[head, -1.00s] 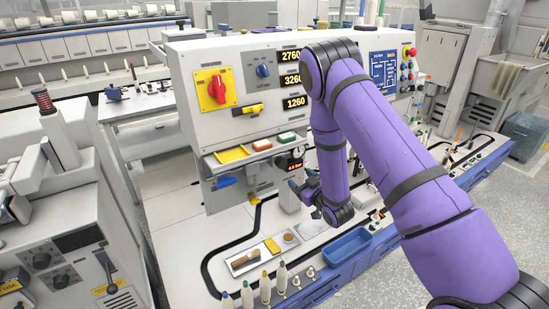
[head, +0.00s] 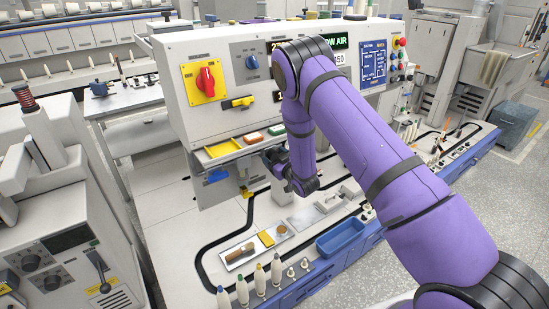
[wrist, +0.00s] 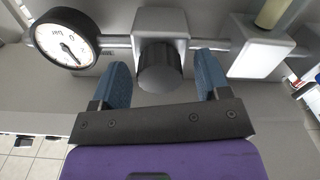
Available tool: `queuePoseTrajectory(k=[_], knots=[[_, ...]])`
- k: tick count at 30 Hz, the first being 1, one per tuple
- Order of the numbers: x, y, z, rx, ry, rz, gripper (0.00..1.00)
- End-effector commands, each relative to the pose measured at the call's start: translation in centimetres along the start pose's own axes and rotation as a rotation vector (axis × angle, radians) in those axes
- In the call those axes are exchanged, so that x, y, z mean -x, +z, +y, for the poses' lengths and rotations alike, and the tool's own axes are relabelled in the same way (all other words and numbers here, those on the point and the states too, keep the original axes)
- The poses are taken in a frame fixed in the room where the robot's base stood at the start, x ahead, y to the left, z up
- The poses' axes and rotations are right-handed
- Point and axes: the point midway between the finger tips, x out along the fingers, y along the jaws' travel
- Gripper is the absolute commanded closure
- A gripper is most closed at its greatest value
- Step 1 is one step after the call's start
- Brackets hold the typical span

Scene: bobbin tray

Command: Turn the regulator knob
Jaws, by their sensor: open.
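The regulator knob (wrist: 160,68) is black and ribbed, under a light grey block (wrist: 160,20) on a pipe in the wrist view. My gripper (wrist: 162,78) is open, with one blue-grey finger on each side of the knob. A gap shows between each finger and the knob; how deep the knob sits between them I cannot tell. A round white gauge (wrist: 66,42) marked "bar" is left of the knob. In the head view, my gripper (head: 272,158) is partly hidden by my arm near the lower panel edge, and I cannot make out the knob.
The panel (head: 220,115) carries a red rotary switch (head: 206,79), a blue selector and a display partly reading "OW AIR" (head: 338,41). A pale cylinder (wrist: 272,12) stands right of the knob.

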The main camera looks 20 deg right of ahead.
Motion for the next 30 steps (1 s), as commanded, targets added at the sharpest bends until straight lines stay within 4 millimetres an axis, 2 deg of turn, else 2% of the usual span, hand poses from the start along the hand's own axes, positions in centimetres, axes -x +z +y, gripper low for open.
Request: queuePoseTrajectory(k=[8, 15, 23, 30], knots=[[-0.14, 0.01, 0.01, 0.000, 0.000, 0.000, 0.31], [-0.12, 0.01, 0.01, 0.000, 0.000, 0.000, 0.80], [-0.10, 0.02, 0.04, -0.020, 0.001, 0.000, 0.80], [-0.06, 0.05, 0.17, -0.127, 0.003, 0.000, 0.80]])
